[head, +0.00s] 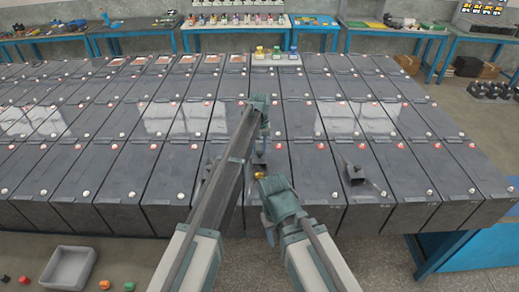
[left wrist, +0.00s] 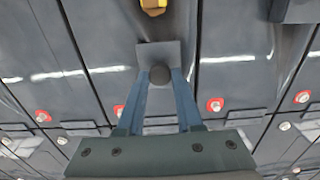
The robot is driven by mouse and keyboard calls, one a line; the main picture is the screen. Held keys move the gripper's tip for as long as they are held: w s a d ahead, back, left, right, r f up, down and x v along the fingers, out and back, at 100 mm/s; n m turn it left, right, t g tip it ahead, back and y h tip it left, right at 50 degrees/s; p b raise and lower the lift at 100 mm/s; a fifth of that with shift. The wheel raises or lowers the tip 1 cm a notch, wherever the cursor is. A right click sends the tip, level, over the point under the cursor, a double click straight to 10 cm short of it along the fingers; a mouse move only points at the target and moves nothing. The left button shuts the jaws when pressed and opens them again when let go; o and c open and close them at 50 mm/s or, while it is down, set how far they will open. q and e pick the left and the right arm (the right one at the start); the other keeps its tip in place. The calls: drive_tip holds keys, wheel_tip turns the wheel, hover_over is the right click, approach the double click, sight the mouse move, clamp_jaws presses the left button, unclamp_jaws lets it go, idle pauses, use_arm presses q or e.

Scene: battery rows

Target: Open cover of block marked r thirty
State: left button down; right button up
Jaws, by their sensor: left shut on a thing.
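Dark blocks with covers (head: 118,187) stand in close rows; I cannot read the marking r thirty on any of them. In the left wrist view a small grey bracket (left wrist: 153,52) with a dark round knob (left wrist: 160,75) sits over one front-row block. My left gripper (left wrist: 160,84) reaches over from the far side and is shut on the knob. An orange-yellow piece (left wrist: 153,5) lies just beyond the bracket; it also shows in the head view (head: 259,176). My right arm's end (head: 280,200) is over the front row; its fingers are not clear.
A similar dark bracket (head: 355,173) stands on a block to the right. A grey bin (head: 68,270) and small coloured pieces lie on the floor at lower left. Benches with blue legs (head: 398,31) line the back. The block rows are tightly packed.

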sight(260, 152)
use_arm(q)
drive_tip(key=c, duration=0.5)
unclamp_jaws()
drive_tip(key=shift+c, duration=0.2)
wheel_tip(260, 152, up, 14)
drive_tip(key=p, duration=1.4)
drive_tip(key=shift+f, duration=0.15)
